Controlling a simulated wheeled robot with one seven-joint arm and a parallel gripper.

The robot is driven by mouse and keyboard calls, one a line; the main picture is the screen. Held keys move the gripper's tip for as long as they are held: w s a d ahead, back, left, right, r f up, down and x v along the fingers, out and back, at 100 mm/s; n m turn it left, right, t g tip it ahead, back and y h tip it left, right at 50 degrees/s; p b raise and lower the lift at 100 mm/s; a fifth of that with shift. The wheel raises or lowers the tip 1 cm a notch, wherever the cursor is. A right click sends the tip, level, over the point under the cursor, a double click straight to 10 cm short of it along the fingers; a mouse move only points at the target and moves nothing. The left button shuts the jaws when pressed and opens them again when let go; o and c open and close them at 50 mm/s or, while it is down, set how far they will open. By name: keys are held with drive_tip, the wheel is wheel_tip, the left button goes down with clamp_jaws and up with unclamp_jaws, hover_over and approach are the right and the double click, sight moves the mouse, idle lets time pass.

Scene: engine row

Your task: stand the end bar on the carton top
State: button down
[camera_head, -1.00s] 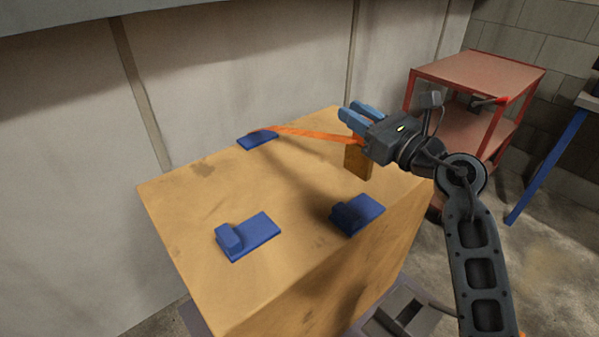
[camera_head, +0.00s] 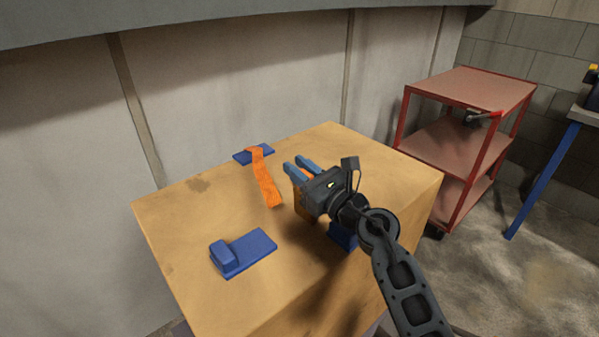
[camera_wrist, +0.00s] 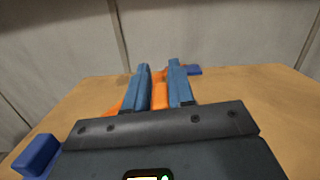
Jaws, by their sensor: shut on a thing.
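My gripper (camera_head: 304,168) is shut on the end bar, an upright orange-brown block (camera_head: 303,203) that shows below the fingers in the head view. In the wrist view the end bar (camera_wrist: 160,96) shows orange between the two blue fingers (camera_wrist: 160,78). The end bar is above or on the carton top (camera_head: 340,150); I cannot tell whether its foot touches. An orange strap (camera_head: 264,178) runs from a blue block at the far edge towards me. Its near end is left of the end bar; whether they join is unclear.
A blue plate with a raised end (camera_head: 243,252) lies on the carton's near left. Another blue piece (camera_head: 342,235) is partly hidden under my arm. The far blue block (camera_head: 240,157) is near the wall. A red cart (camera_head: 470,90) stands right. The carton's right top is clear.

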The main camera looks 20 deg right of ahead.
drive_tip(key=shift+f, duration=0.1)
drive_tip(key=c, duration=1)
unclamp_jaws()
drive_tip(key=shift+o, duration=0.2)
drive_tip(key=b+v, duration=0.1)
drive_tip(key=v, duration=1.1)
